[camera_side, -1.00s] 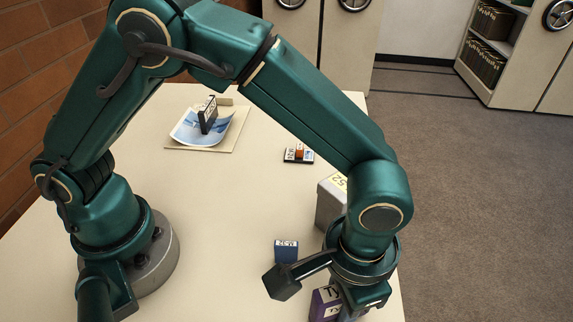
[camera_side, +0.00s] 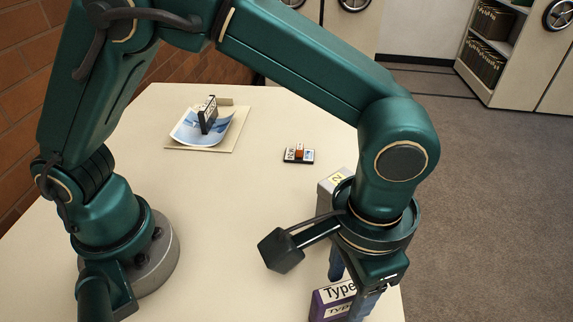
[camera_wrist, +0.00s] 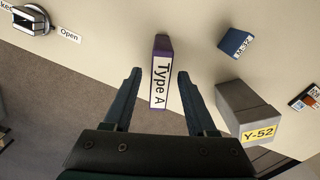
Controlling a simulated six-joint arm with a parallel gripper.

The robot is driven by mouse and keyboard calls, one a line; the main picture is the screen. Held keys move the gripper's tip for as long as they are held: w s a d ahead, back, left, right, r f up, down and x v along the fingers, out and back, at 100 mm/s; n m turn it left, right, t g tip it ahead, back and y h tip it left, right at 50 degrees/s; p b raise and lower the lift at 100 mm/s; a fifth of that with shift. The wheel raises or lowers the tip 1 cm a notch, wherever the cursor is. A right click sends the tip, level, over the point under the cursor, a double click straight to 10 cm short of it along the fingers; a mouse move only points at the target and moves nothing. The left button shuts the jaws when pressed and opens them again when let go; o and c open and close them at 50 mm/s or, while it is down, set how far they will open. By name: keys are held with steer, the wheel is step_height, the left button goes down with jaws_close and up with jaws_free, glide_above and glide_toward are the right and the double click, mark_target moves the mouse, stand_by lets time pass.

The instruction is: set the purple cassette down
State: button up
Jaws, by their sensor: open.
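The purple cassette (camera_side: 330,306) with a white "Type A" label stands at the bottom of the side view, near the table's front edge. In the wrist view the purple cassette (camera_wrist: 162,48) shows in the middle, between my two fingers and apart from both. My gripper (camera_side: 350,285) is open, its fingers raised around the upper part of the cassette. In the wrist view my gripper (camera_wrist: 159,73) shows clear gaps on both sides of it. The cassette's lower end is cut off in the side view.
A grey box (camera_wrist: 240,98) marked Y-52 and a small blue box (camera_wrist: 235,42) stand to the right in the wrist view. A black item with an orange part (camera_side: 299,154) lies farther back. The table's middle is clear.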

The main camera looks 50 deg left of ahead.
step_height(320, 180, up, 6)
steer(key=shift+r, duration=0.25)
steer(key=shift+w+a+r, duration=0.1)
steer(key=shift+a+r, duration=0.1)
steer(key=shift+r, duration=0.1)
steer(key=a+r+n+t+h, duration=0.1)
steer(key=a+r+n+t, duration=0.3)
steer(key=a, duration=1.2)
steer(key=s+a+f+t+y, duration=0.1)
steer(key=s+a, duration=0.3)
steer(key=a, duration=0.2)
steer(key=shift+a+f+n+t, duration=0.15)
steer(key=shift+f+n+t, duration=0.15)
steer(key=shift+f, duration=0.05)
